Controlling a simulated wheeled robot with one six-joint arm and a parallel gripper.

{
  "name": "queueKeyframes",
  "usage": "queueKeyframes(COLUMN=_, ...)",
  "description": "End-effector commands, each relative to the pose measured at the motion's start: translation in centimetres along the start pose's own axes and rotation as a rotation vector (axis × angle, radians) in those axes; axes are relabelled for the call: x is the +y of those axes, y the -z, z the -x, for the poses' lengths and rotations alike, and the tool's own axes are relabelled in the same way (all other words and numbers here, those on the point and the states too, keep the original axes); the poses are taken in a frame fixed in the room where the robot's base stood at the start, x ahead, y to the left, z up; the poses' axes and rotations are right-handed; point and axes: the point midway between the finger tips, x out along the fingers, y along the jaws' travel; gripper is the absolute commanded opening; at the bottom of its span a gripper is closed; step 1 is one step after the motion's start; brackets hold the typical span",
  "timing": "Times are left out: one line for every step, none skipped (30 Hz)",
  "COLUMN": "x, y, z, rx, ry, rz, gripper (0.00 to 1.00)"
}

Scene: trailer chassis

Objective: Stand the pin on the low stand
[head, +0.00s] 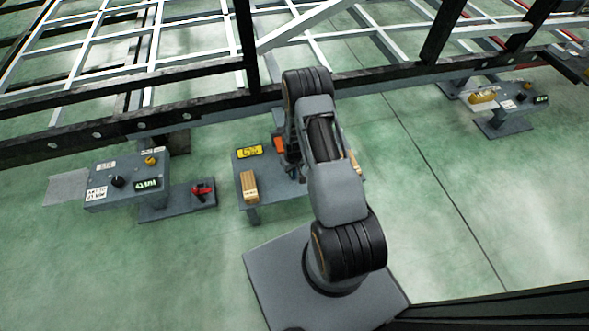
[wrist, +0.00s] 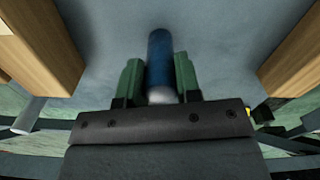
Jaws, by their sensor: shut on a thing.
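A blue pin (wrist: 160,52) with a pale near end shows in the wrist view. My gripper (wrist: 158,66) is shut on it, with one green finger on each side. Beyond the pin is a grey surface (wrist: 220,35); I cannot tell whether the pin touches it. In the head view my arm covers the pin and most of the gripper, over a low grey table (head: 285,190) with a yellow label. I cannot tell for sure whether this table is the low stand.
A wooden block (head: 249,186) stands on the table's left side; wooden blocks flank the pin in the wrist view (wrist: 38,45). A grey control box (head: 128,181) and a red-handled part (head: 203,190) are left. The black chassis rail (head: 205,110) runs behind.

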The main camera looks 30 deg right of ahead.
Motion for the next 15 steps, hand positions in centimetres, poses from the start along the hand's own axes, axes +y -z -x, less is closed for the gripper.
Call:
queueKeyframes(x=0.00, y=0.02, z=-0.31, rx=0.000, ry=0.000, rz=0.000, gripper=0.00)
queueKeyframes(x=-0.01, y=-0.01, z=-0.24, rx=0.000, ry=0.000, rz=0.000, gripper=0.33)
queueKeyframes(x=-0.01, y=-0.01, z=-0.17, rx=0.000, ry=0.000, rz=0.000, gripper=0.37)
queueKeyframes(x=-0.01, y=-0.01, z=-0.17, rx=0.000, ry=0.000, rz=0.000, gripper=0.40)
queueKeyframes(x=-0.01, y=-0.01, z=-0.17, rx=0.000, ry=0.000, rz=0.000, gripper=0.43)
queueKeyframes(x=-0.01, y=-0.01, z=-0.17, rx=0.000, ry=0.000, rz=0.000, gripper=0.47)
queueKeyframes(x=-0.01, y=-0.01, z=-0.16, rx=0.000, ry=0.000, rz=0.000, gripper=0.49)
queueKeyframes(x=-0.01, y=-0.01, z=-0.16, rx=0.000, ry=0.000, rz=0.000, gripper=0.52)
queueKeyframes(x=-0.01, y=-0.01, z=-0.16, rx=0.000, ry=0.000, rz=0.000, gripper=0.56)
queueKeyframes(x=-0.01, y=-0.01, z=-0.16, rx=0.000, ry=0.000, rz=0.000, gripper=0.57)
queueKeyframes(x=-0.01, y=-0.01, z=-0.16, rx=0.000, ry=0.000, rz=0.000, gripper=0.57)
queueKeyframes(x=-0.01, y=-0.01, z=-0.16, rx=0.000, ry=0.000, rz=0.000, gripper=0.57)
queueKeyframes(x=-0.01, y=-0.01, z=-0.16, rx=0.000, ry=0.000, rz=0.000, gripper=0.57)
queueKeyframes(x=-0.01, y=-0.01, z=-0.16, rx=0.000, ry=0.000, rz=0.000, gripper=0.57)
queueKeyframes(x=-0.01, y=-0.01, z=-0.15, rx=0.000, ry=0.000, rz=0.000, gripper=0.57)
